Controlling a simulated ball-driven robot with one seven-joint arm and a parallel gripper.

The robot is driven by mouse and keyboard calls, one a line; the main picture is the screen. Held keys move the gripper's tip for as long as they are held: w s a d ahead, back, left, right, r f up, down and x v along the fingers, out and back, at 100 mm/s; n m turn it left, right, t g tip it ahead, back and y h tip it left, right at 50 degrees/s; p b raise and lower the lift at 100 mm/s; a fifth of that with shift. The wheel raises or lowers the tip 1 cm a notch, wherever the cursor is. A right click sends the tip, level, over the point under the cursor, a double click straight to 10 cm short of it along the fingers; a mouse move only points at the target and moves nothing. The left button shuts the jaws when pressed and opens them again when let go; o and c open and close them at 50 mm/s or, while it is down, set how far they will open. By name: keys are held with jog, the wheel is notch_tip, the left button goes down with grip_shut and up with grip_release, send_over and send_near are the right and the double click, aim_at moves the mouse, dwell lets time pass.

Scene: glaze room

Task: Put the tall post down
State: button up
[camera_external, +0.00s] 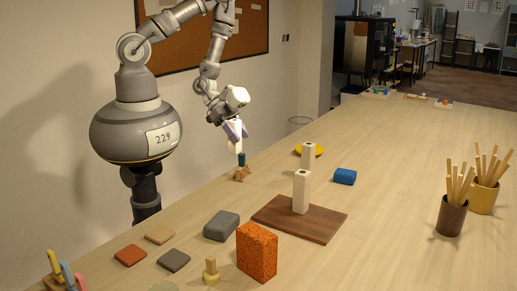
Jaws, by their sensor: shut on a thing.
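My gripper (236,132) has light purple fingers and points down over the left edge of the table. It is shut on a pale post, the tall post (238,143), which hangs below the fingers. Just under it is a small dark cylinder (241,159) above a brown lumpy thing (241,174) on the table. I cannot tell whether the post touches the dark cylinder. Another pale post (301,192) stands upright on a dark wooden board (270,217).
An orange speckled block (257,252), a grey block (221,226) and flat tiles (130,255) are at the front. A brown cup (451,217) and a yellow cup (483,197) hold sticks. The far table is mostly clear.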

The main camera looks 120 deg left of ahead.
jog(key=w+d+b, duration=0.1)
jog(key=w+b, duration=0.5)
jog(key=w, duration=0.5)
jog(key=w+d+r, duration=0.1)
jog(key=w+d, duration=0.2)
jog(key=d, duration=0.7)
jog(key=w+d+r, duration=0.1)
jog(key=w+d, duration=0.3)
jog(key=d, duration=0.7)
send_over(289, 224)
notch_tip(289, 224, down, 2)
notch_tip(289, 224, down, 4)
jog(key=shift+r+b, duration=0.2)
jog(key=shift+b, duration=0.15)
jog(key=shift+r, duration=0.1)
jog(key=o, duration=1.2)
